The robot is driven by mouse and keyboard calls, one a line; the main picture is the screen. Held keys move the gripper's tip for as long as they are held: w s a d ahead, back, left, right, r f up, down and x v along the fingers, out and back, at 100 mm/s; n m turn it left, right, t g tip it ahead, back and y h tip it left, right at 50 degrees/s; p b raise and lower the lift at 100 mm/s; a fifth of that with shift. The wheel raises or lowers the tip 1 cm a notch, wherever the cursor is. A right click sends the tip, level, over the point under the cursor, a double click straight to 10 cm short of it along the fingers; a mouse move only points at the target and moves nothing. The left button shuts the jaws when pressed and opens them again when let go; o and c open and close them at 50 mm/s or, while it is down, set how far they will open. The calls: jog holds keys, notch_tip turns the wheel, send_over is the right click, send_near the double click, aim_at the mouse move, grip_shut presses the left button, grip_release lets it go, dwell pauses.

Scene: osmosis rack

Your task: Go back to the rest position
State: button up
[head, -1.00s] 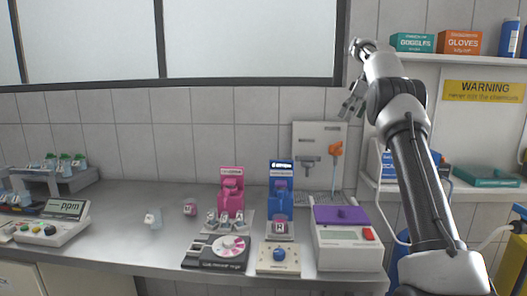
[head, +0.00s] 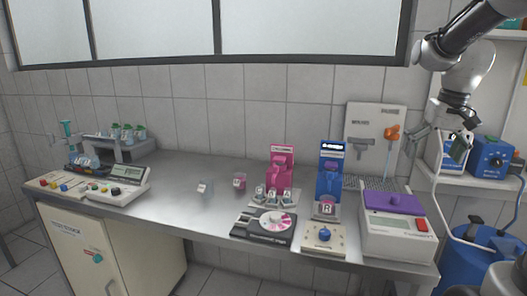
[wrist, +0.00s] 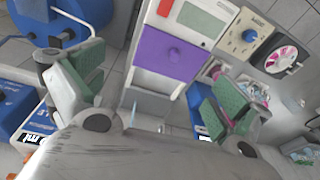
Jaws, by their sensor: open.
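My gripper (head: 439,146) hangs at the right in the head view, in front of the shelf and to the right of the wall panel, above the purple-lidded device. In the wrist view my gripper (wrist: 150,100) shows its two green-padded fingers spread wide apart. Nothing is between the fingers except the distant view of the bench. My arm comes in from the upper right of the head view.
A purple-lidded device (head: 396,236) stands at the bench's right end. A blue device (head: 328,180) and a pink device (head: 280,165) stand left of it. A blue box (head: 491,156) is on the shelf near my gripper. The bench's middle left (head: 175,190) is mostly clear.

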jog(key=s+a+f+n+t, duration=0.1)
jog(key=s+a, duration=0.2)
jog(key=s, duration=0.7)
jog(key=s+a+n+t, duration=0.1)
jog(key=s+a, duration=0.2)
jog(key=s, duration=0.7)
jog(key=shift+a+f+t, duration=0.3)
jog(key=shift+f, duration=0.1)
dwell(2.7)
